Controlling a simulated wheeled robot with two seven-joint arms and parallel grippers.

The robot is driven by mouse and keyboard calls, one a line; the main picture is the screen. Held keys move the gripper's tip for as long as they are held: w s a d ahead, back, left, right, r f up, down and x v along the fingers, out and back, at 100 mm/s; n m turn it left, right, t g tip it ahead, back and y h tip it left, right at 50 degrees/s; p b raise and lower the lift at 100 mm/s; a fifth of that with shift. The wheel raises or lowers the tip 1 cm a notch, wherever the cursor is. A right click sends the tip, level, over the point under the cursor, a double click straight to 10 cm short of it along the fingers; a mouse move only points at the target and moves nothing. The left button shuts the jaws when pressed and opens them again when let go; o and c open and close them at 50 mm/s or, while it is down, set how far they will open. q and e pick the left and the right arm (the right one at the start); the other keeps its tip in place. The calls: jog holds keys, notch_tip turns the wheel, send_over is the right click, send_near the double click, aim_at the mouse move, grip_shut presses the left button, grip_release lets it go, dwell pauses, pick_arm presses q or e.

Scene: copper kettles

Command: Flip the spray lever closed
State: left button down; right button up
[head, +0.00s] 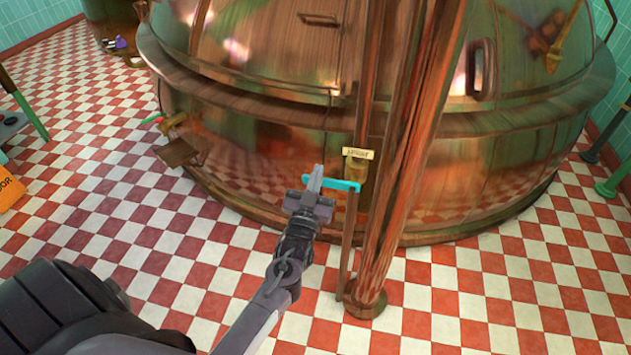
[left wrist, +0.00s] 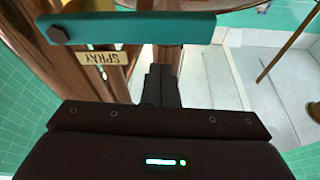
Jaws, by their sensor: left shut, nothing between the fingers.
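The spray lever is a flat teal bar (head: 340,185), lying about level and reaching left from a thin copper pipe. In the left wrist view, the teal lever (left wrist: 140,28) crosses the top, with a dark bolt at its left end. My right gripper is out of view.
A large copper kettle (head: 270,150) stands behind the lever. A thick copper pipe (head: 385,225) rises just right of it. A small tap with a green handle (head: 152,118) is on the kettle's left. The red and white checked floor (head: 110,220) is open at the left.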

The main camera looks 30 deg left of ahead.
pick_arm(q)
jog(key=r+b+v, duration=0.1)
jog(key=b+v, duration=0.1)
jog(key=v, duration=0.8)
jog(key=shift+d, duration=0.2)
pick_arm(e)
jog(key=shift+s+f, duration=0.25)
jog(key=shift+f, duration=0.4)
pick_arm(q)
jog(key=shift+s+r, duration=0.1)
jog(key=shift+r, duration=0.05)
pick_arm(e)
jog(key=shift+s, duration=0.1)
